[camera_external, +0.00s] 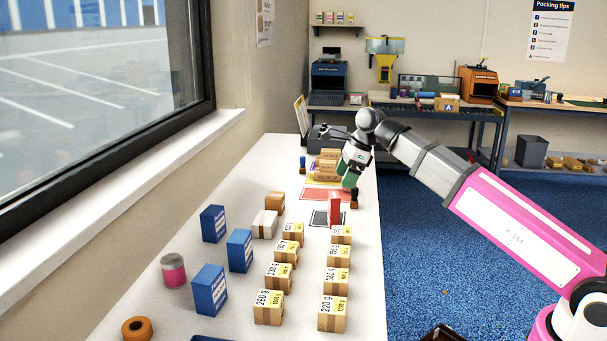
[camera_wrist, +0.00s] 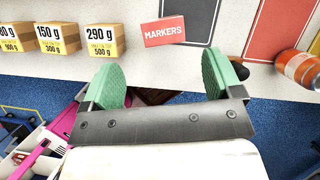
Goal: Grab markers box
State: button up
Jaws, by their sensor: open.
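In the external view the red box (camera_external: 335,208) stands on the white table, just below and left of my gripper (camera_external: 350,188). My gripper also shows in the wrist view (camera_wrist: 160,80), with its two green pads spread wide and nothing between them. The gripper is apart from the box, near the table's right edge.
Labelled cartons (camera_external: 335,314) stand in two rows on the white table (camera_external: 200,325). Blue boxes (camera_external: 209,290) stand at left. A dark mat (camera_external: 318,218) lies beside the red box, a red mat (camera_wrist: 278,30) beyond. An orange-banded cylinder (camera_wrist: 298,68) is near the right pad.

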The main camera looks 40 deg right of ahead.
aim_at(335, 195)
jog(key=x, duration=0.9)
jog(key=shift+w+a+f, duration=0.1)
jog(key=shift+w+f, duration=0.25)
jog(key=c, duration=1)
